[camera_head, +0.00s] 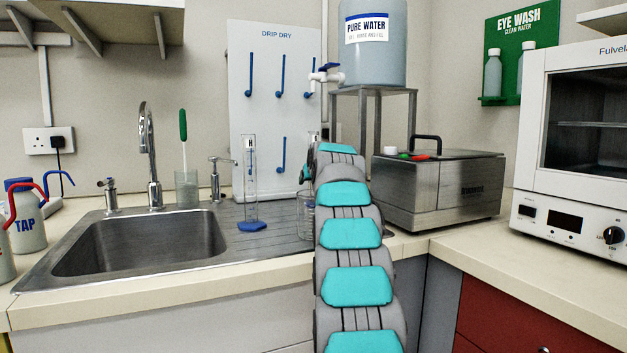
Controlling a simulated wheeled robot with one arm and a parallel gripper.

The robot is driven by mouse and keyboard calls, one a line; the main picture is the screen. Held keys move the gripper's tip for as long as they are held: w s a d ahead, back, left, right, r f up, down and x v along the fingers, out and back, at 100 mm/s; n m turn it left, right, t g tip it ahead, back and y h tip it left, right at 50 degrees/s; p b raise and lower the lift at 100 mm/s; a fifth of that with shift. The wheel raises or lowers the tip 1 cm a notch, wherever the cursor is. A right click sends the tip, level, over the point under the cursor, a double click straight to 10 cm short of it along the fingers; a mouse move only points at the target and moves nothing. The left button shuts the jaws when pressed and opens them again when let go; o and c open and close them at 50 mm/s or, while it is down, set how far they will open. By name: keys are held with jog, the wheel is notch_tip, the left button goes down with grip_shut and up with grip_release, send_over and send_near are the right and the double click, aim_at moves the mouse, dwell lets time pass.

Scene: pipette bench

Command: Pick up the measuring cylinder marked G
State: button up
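A clear measuring cylinder marked H (250,185) stands upright on a blue base on the ridged drainboard (200,219), right of the sink. A small pale label (314,135) shows at the left edge of my arm, mostly hidden, and I cannot read its letter or tell what it is on. No cylinder with a readable G shows. My arm, grey with teal pads, reaches up from the bottom centre toward the drainboard's right end. My gripper is hidden beyond the arm's far links.
A glass beaker (305,216) stands beside my arm, partly hidden. A DRIP DRY board (276,80) with blue pegs stands behind. A steel water bath (440,190) and a PURE WATER tank (371,55) on a stand are right of my arm. The sink (140,240) is empty.

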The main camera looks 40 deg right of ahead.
grip_shut()
dwell(0.6)
